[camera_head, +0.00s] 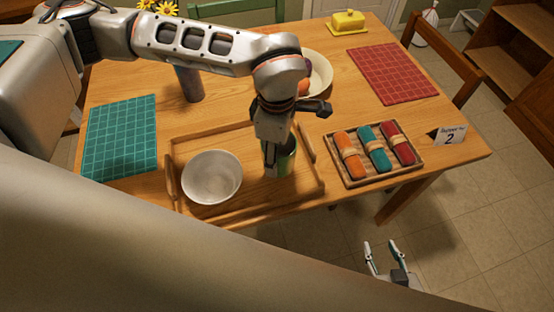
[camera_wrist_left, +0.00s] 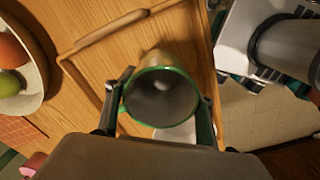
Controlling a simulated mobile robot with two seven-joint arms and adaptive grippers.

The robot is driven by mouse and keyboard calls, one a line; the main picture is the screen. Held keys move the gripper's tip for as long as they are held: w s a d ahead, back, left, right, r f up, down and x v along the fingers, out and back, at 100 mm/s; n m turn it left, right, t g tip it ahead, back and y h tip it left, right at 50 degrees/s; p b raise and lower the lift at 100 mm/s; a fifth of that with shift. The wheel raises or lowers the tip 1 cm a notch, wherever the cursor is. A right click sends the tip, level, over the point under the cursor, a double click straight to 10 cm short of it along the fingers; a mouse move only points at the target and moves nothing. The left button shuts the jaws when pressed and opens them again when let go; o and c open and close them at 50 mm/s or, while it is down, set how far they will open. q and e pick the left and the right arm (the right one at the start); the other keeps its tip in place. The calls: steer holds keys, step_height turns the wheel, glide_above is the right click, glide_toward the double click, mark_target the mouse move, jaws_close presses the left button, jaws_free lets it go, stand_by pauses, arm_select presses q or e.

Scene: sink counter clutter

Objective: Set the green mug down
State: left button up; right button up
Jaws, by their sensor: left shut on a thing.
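The green mug (camera_head: 286,160) is upright at the right part of the wooden tray (camera_head: 240,213), partly hidden by my left gripper (camera_head: 274,152). In the left wrist view the mug's green rim and dark inside (camera_wrist_left: 160,95) lie between the two fingers of my left gripper (camera_wrist_left: 160,108), which is shut on it. I cannot tell whether its base touches the tray. A white bowl (camera_head: 212,178) sits in the left part of the tray. My right gripper (camera_head: 382,258) is open and empty, low in the picture beyond the table's front edge.
A smaller tray of rolled napkins (camera_head: 374,184) stands right of the wooden tray. A fruit bowl (camera_head: 322,75) and a grey vase (camera_head: 190,84) are behind. A green mat (camera_head: 120,138), a red mat (camera_head: 392,75), a yellow butter dish (camera_head: 347,22) and a number card (camera_head: 449,136) lie around.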

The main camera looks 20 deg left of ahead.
arm_select(q)
steer(key=shift+f, duration=1.85)
steer(key=shift+f, duration=0.1)
steer(key=shift+f, duration=0.15)
steer(key=o, duration=1.4)
steer(key=shift+c, duration=0.2)
step_height(320, 180, up, 12)
steer(key=shift+r, duration=0.2)
